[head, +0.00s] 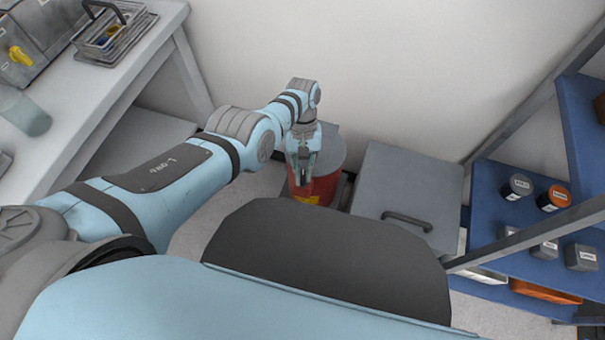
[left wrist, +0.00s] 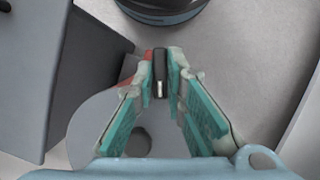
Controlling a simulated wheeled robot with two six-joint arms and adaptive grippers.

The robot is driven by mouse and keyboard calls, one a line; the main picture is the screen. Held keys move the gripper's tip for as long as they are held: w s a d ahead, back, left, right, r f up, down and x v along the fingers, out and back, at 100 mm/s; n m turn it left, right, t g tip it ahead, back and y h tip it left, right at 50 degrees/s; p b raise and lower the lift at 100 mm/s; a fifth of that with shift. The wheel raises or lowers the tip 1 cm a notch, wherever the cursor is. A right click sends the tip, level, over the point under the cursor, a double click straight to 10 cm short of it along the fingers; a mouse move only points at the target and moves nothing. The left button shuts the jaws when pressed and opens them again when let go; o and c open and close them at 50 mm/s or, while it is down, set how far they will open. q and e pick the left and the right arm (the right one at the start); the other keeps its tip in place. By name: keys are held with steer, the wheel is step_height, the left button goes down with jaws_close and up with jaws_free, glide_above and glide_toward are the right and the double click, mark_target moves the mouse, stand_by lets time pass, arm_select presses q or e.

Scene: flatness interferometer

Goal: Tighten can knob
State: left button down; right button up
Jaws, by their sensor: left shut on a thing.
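A red can (head: 325,188) with a grey lid stands on the floor near the wall, with a yellow label on its front. Its grey lid (left wrist: 92,122) fills the lower left of the left wrist view. My left gripper (head: 304,170) points down at the can's near side and hides part of it. In the left wrist view, my left gripper (left wrist: 161,80) is shut on a small black knob (left wrist: 160,66) with a pale tip, between its teal finger pads. The knob is hidden in the head view. My right gripper is not in view.
A grey box with a dark handle (head: 407,187) stands close to the can's right. A blue shelf (head: 490,183) with small containers is at the right. A white bench (head: 75,100) with a wire basket (head: 115,33) is at the left. The wall (head: 370,70) is behind.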

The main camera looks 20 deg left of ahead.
arm_select(q)
steer(key=shift+m+y+b, duration=0.6)
steer(key=shift+m, duration=0.9)
steer(key=shift+d, duration=0.1)
steer(key=c, duration=1.6)
jaws_free()
steer(key=shift+c, duration=0.2)
steer(key=v, duration=1.2)
steer(key=shift+w+f, duration=0.1)
